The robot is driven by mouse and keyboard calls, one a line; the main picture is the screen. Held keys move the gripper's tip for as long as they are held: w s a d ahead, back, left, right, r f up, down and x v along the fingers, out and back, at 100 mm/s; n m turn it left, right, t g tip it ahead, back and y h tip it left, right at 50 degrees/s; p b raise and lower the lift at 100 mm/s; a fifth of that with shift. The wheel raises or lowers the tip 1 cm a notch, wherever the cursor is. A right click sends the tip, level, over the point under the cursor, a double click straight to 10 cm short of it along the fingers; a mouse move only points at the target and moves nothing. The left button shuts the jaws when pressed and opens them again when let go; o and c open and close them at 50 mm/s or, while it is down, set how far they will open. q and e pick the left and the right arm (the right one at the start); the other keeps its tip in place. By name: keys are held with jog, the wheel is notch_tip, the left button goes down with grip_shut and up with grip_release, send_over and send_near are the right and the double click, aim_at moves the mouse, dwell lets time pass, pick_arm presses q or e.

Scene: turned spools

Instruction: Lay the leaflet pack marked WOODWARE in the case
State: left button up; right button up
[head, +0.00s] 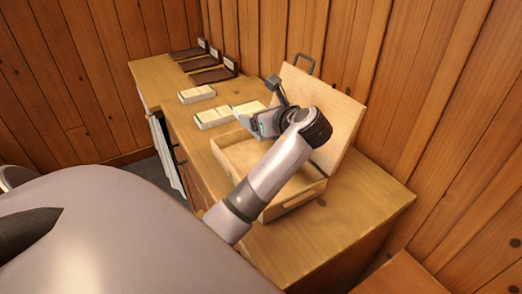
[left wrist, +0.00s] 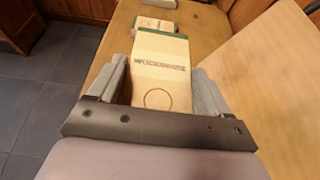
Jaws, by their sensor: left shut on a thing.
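My left gripper (left wrist: 160,88) is shut on a cream leaflet pack (left wrist: 160,62) with a green edge, a ring mark and blurred lettering that appears to read WOODWARE. The pack points away from the fingers. In the head view my left gripper (head: 262,122) is over the far left side of the case, and the pack's pale face (head: 249,107) shows beside it. The case (head: 293,205) is an open wooden box on the counter with its lid (head: 338,125) raised. My arm hides part of its inside; the visible floor looks bare. My right gripper is not in view.
Two other pale packs lie on the wooden counter (head: 372,212), one near the case (head: 213,117) and one farther back (head: 196,94). Dark holders with white labels (head: 212,74) stand at the far end. A plank wall runs behind. The counter right of the case is clear.

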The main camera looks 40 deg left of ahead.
pick_arm(q)
notch_tip(320, 180, down, 13)
jog(key=shift+f+b, duration=0.2)
jog(key=shift+b, duration=0.6)
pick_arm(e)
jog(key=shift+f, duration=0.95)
pick_arm(q)
jog(key=shift+f, duration=0.1)
jog(key=o, duration=1)
jog(key=shift+o, duration=0.4)
jog(key=shift+d, duration=0.1)
jog(key=v, duration=1.2)
jog(key=shift+p, duration=0.3)
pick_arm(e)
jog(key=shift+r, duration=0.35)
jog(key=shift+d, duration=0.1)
